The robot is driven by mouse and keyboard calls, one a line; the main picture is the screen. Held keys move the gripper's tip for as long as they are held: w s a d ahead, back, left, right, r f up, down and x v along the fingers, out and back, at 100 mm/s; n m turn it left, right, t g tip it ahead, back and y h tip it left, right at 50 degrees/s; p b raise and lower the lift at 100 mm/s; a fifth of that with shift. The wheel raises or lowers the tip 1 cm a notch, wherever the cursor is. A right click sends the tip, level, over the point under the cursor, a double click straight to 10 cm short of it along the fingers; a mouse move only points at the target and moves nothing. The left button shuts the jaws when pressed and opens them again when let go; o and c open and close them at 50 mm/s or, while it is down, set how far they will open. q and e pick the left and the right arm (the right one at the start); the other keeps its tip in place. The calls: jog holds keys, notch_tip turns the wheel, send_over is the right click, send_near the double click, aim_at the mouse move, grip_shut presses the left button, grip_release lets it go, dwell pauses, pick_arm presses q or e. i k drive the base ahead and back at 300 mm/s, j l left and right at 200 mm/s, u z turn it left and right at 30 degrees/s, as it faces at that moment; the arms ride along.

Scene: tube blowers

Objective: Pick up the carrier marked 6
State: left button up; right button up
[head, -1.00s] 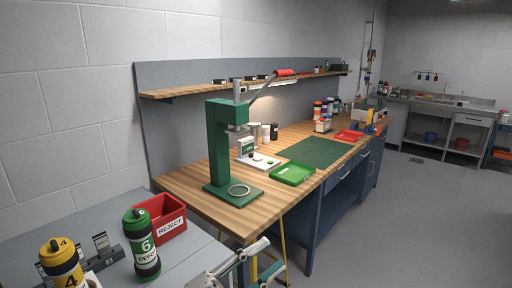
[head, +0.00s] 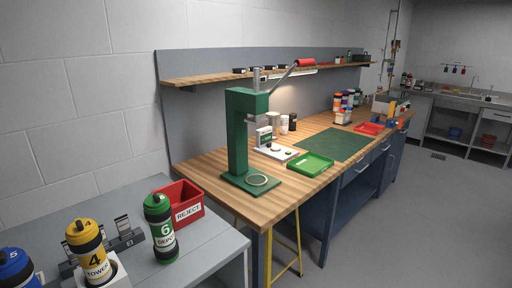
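The carrier marked 6 (head: 161,230) is a green-and-black upright cylinder with a white band reading DEPOT. It stands on the grey table (head: 208,248) at the lower left, in front of the red REJECT bin. A yellow-and-black carrier marked 4 (head: 90,252) stands left of it in a white holder. A blue carrier marked 5 (head: 17,268) is cut off at the lower left corner. Neither of my grippers shows in the head view now.
The red REJECT bin (head: 188,212) sits right behind carrier 6. A dark rack (head: 124,240) stands between carriers 4 and 6. The wooden bench (head: 215,165) holds a green press (head: 238,135) and a green tray (head: 311,164). Open floor lies to the right.

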aim_at(165, 247)
jog(key=u, duration=0.45)
jog(key=i+l+u, duration=0.15)
jog(key=l+u, duration=0.15)
jog(key=u, duration=0.2)
jog(key=i+l+u, duration=0.15)
jog(key=l+u, duration=0.35)
jog(key=j, duration=0.1)
